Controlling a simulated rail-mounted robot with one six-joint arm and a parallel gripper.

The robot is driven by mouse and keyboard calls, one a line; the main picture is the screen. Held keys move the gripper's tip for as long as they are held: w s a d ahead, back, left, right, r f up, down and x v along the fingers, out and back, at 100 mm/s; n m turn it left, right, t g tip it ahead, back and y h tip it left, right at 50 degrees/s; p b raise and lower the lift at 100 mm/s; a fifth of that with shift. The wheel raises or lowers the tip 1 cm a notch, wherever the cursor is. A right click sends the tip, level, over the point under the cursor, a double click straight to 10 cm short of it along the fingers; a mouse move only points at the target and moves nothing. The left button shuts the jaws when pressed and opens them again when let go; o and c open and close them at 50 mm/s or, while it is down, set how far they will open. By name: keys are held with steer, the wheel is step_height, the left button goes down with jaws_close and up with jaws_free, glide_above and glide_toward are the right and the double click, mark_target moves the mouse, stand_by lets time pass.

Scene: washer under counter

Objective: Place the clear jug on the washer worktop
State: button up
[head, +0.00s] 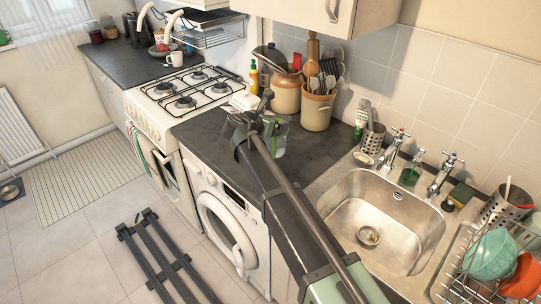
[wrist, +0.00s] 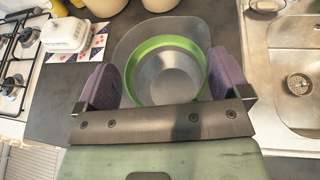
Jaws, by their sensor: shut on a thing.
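The clear jug (head: 279,141) with green on it is at my gripper (head: 262,124), over the dark washer worktop (head: 213,138) in the head view. In the wrist view the jug (wrist: 168,74) sits between the two purple finger pads of my gripper (wrist: 163,82), which is shut on it. Its green band and round clear interior show from above. My arm hides part of the jug in the head view. I cannot tell whether its base touches the worktop (wrist: 58,98). The white washer (head: 226,215) stands below the worktop.
Utensil pots (head: 318,109) stand at the back of the worktop by the tiled wall. A white butter dish (wrist: 66,34) lies to the left, near the gas hob (head: 186,88). The steel sink (head: 385,219) is to the right. The worktop's front left part is clear.

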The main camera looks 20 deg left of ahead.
mark_target(271, 139)
step_height(271, 139, down, 7)
steer(key=b, duration=0.5)
steer(key=shift+r, duration=0.25)
steer(key=shift+f, duration=0.15)
steer(key=o, duration=1.4)
steer(key=shift+o, duration=0.4)
